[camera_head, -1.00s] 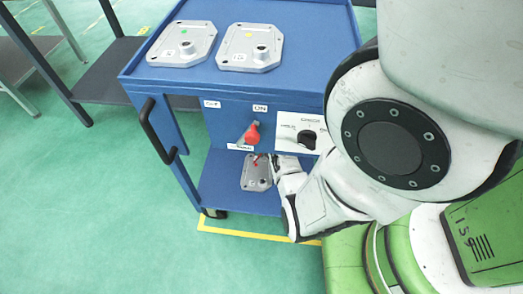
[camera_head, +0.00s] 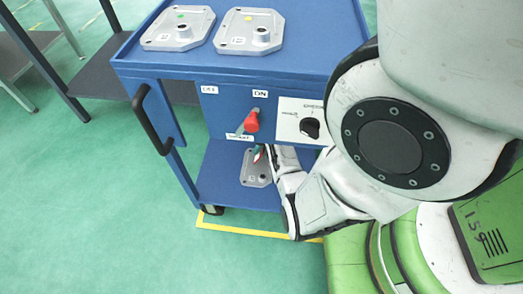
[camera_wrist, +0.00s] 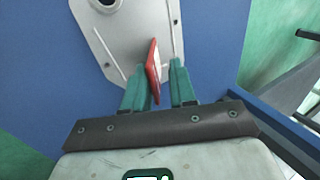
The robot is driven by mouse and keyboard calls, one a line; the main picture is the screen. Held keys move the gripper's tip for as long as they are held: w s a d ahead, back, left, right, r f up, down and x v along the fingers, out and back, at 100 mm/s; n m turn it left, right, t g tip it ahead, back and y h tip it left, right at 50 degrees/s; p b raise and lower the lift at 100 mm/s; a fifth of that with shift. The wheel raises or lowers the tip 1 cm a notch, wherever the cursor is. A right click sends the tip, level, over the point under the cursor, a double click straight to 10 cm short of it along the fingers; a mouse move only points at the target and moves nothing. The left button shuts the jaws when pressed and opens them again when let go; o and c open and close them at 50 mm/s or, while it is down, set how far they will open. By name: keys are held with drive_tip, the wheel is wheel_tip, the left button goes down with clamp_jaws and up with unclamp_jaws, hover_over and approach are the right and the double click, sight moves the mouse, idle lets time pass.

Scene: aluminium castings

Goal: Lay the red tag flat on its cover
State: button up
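The red tag (camera_wrist: 153,62) is between the two green fingers of my gripper (camera_wrist: 160,72) in the wrist view. It is seen nearly edge-on and tilted, close to the left finger, with a gap to the right finger. My gripper looks slightly open around it. The tag also shows as a small red spot in the head view (camera_head: 258,154). Behind it is the grey metal cover (camera_wrist: 108,42), on the cart's blue lower shelf; it also shows in the head view (camera_head: 255,174). I cannot tell whether the tag touches the cover.
The blue cart (camera_head: 285,80) carries two castings (camera_head: 178,28) (camera_head: 249,31) on top. A red lever (camera_head: 252,120) and a black knob (camera_head: 311,127) are on its front panel, above my gripper. A cart leg rises at the left. Green floor is clear at front left.

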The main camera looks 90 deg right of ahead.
drive_tip(key=shift+o, duration=1.1)
drive_tip(key=p+v, duration=0.3)
drive_tip(key=v, duration=0.4)
drive_tip(key=shift+r+p, duration=0.25)
drive_tip(key=shift+p, duration=0.15)
